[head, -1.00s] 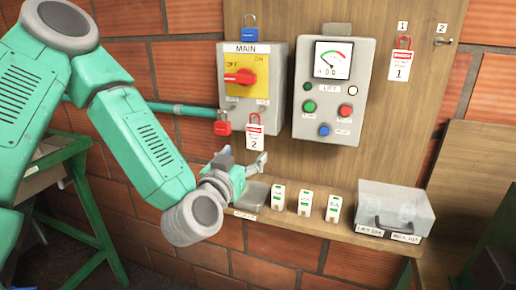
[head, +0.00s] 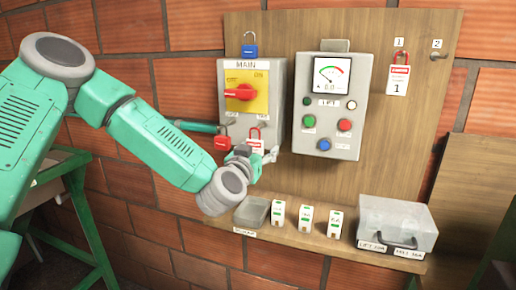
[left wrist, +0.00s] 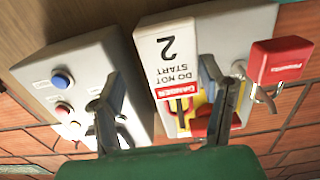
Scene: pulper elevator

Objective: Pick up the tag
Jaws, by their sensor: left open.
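The white and red danger tag (head: 255,142), numbered 2, hangs on the front of the MAIN box below its switch. It also shows upside down in the left wrist view (left wrist: 170,58), reading DO NOT START. My left gripper (head: 262,154) is just below and in front of the tag, covering its lower part in the head view. In the left wrist view its two fingers (left wrist: 160,88) are spread apart, with the tag showing between and beyond them. I cannot tell whether they touch it. A second danger tag (head: 397,80), numbered 1, hangs on the board's hook. My right gripper is not in view.
A red padlock (head: 222,142) hangs left of the tag, also in the wrist view (left wrist: 280,60). The LIFT panel (head: 328,105) stands to the right. Below, a shelf holds a tray (head: 252,212), several small white blocks and a clear box (head: 398,222). Hook 2 (head: 438,56) is empty.

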